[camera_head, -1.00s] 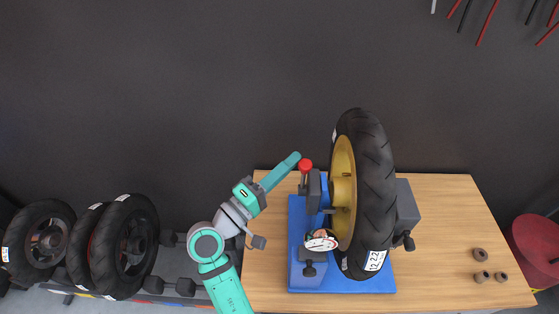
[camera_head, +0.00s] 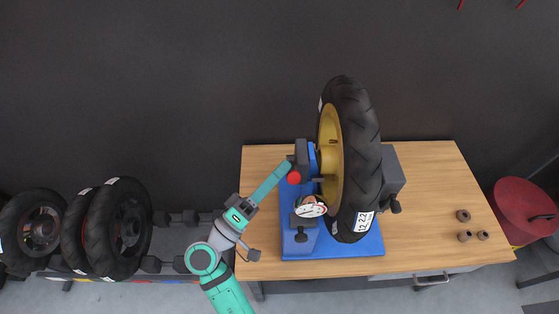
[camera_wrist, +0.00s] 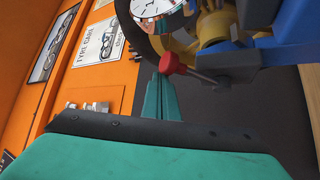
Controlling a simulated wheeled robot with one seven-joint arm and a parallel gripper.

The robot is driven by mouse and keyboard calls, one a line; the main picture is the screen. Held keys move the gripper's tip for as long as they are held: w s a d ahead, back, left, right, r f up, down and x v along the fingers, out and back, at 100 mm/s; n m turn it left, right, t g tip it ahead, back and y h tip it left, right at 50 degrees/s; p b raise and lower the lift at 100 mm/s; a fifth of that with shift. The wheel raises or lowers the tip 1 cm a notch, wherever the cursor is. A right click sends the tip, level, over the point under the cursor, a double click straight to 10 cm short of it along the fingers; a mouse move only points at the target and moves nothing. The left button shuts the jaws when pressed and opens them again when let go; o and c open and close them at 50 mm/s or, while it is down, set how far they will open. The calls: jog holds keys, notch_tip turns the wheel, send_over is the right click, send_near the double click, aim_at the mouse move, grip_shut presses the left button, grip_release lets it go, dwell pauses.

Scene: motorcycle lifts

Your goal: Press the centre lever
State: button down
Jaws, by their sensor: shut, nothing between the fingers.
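The centre lever ends in a red knob (camera_head: 294,178). In the head view the knob hangs in front of and below the dark block on the left of the blue wheel stand (camera_head: 335,247). In the wrist view the red knob (camera_wrist: 172,63) and its metal rod show just past my fingertips. My gripper (camera_head: 287,166) is shut and empty, its tip right beside the knob; it also shows in the wrist view (camera_wrist: 160,88). I cannot tell whether they touch. A tyre (camera_head: 352,150) on a yellow rim stands upright in the stand.
A dial gauge (camera_head: 311,206) sits on the stand close to the lever. The wooden table (camera_head: 430,190) has small brown rings at right. Several loose tyres (camera_head: 118,229) stand at left. A red round container (camera_head: 523,207) is at far right.

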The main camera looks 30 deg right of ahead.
jog(key=shift+s+a+f, duration=0.25)
jog(key=shift+s+f, duration=0.05)
jog(key=shift+f, duration=0.3)
jog(key=shift+f, duration=0.15)
notch_tip(320, 180, up, 4)
jog(key=w+a, duration=0.1)
jog(key=w, duration=0.1)
jog(key=a+f, duration=0.6)
jog(key=a, duration=0.1)
jog(key=shift+w+a+f, duration=0.15)
jog(key=shift+a+f, duration=0.15)
jog(key=shift+a, duration=0.1)
